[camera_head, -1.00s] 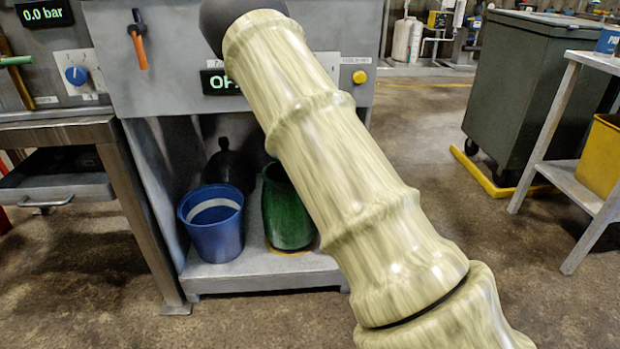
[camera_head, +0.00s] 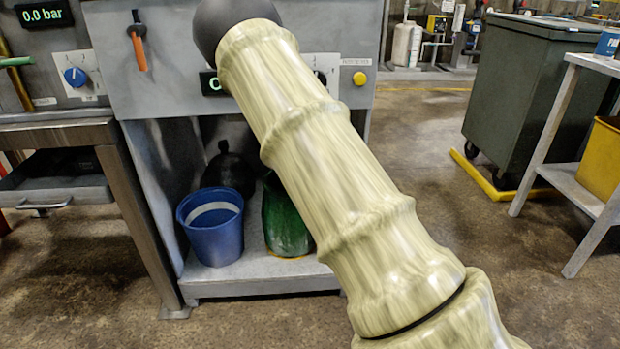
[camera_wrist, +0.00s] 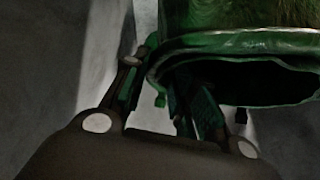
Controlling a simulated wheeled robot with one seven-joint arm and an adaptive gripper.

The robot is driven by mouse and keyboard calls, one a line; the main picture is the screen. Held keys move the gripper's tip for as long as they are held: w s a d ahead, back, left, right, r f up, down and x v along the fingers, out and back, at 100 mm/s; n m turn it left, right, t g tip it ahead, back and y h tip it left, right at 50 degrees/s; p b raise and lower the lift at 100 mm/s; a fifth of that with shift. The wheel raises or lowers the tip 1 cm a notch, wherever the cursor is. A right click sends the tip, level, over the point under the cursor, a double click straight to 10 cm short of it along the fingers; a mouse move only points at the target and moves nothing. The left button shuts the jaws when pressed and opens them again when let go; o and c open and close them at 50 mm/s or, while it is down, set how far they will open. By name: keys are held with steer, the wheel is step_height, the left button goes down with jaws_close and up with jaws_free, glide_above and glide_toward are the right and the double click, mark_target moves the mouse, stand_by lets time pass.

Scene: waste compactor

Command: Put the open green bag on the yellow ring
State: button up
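The green bag (camera_head: 283,222) stands in the lower bay of the grey machine, right of a blue bucket. My arm covers its right side. A small strip of the yellow ring (camera_head: 286,258) shows at its foot. In the wrist view, the bag's rim (camera_wrist: 240,45) and dark open mouth fill the upper right. My gripper (camera_wrist: 165,85) is close to the rim at the mouth's left end. Its fingers are apart, the right one overlapping the dark mouth. Whether they touch the bag is unclear. The head view does not show my fingers.
The blue bucket (camera_head: 211,228) stands close left of the bag. A black rounded object (camera_head: 229,168) is behind it. The machine's front panel (camera_head: 190,60) overhangs the bay, and its side wall closes the left. Floor to the right is free up to a dark wheeled bin (camera_head: 530,95).

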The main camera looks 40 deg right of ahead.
steer(key=p+v, duration=0.3)
steer(key=v, duration=0.7)
steer(key=s+a+f+n+g+y, duration=0.2)
steer(key=s+a+f, duration=0.6)
steer(key=s+f, duration=0.3)
steer(key=s+a+f+n+g+y, duration=0.1)
steer(key=s+a+f+n+g, duration=0.1)
steer(key=s+a+f, duration=0.95)
steer(key=s+a+f+n+g, duration=0.1)
steer(key=s+a+f, duration=0.2)
steer(key=s, duration=0.4)
steer(key=s+a+f+n+g+y, duration=0.1)
steer(key=s+a+f, duration=0.2)
steer(key=s, duration=0.5)
steer(key=s+a+f+n+g+y, duration=0.1)
steer(key=s+a+f, duration=0.3)
steer(key=s, duration=0.4)
steer(key=shift+s+a, duration=0.25)
steer(key=shift+a, duration=0.5)
